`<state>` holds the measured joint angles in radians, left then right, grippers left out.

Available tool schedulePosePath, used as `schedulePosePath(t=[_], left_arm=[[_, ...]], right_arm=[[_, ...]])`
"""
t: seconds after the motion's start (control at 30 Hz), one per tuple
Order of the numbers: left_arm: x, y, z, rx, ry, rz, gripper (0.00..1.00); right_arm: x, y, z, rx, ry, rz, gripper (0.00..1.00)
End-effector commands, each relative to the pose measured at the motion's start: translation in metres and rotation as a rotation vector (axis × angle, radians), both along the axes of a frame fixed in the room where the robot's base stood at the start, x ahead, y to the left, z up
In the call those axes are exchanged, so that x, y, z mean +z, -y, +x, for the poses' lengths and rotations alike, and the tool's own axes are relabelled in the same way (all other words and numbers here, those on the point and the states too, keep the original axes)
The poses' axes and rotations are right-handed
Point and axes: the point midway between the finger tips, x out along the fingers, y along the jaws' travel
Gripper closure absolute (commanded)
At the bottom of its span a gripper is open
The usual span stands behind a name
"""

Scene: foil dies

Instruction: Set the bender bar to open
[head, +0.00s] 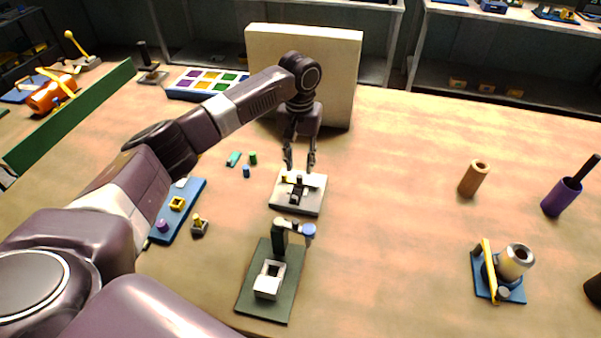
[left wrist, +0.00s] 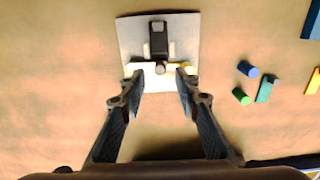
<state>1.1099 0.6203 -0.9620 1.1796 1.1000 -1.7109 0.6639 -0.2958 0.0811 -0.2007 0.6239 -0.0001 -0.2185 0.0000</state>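A small bender with a pale grey plate (head: 311,207) stands on the table under my left gripper (head: 300,163). I see nothing between the fingers, and contact is unclear. My right gripper is not in view.
A green-based press (head: 256,303) stands in front of the bender. Small blue and green pieces (head: 247,171) lie to its left, near a blue tray (head: 190,212). A cream panel (head: 337,70) stands behind. Table to the right is clear up to a brown cylinder (head: 473,180).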

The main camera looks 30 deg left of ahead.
Motion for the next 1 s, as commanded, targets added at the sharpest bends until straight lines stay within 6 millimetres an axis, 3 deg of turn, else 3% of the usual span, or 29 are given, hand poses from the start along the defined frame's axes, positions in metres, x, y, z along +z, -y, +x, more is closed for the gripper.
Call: schedulePosePath(t=[0.3,0.63,0.9,1.0], left_arm=[[-0.041,0.000,-0.001,0.000,-0.002,0.000,0.70],[-0.047,0.000,0.000,0.000,0.000,0.000,0.70],[-0.047,0.000,0.000,0.000,0.000,0.000,0.99],[-0.046,0.000,0.000,0.000,0.001,0.000,1.00]], right_arm=[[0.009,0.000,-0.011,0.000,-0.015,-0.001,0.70],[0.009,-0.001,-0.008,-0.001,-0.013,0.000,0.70],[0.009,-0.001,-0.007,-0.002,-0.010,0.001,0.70],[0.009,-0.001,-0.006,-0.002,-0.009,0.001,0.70]])
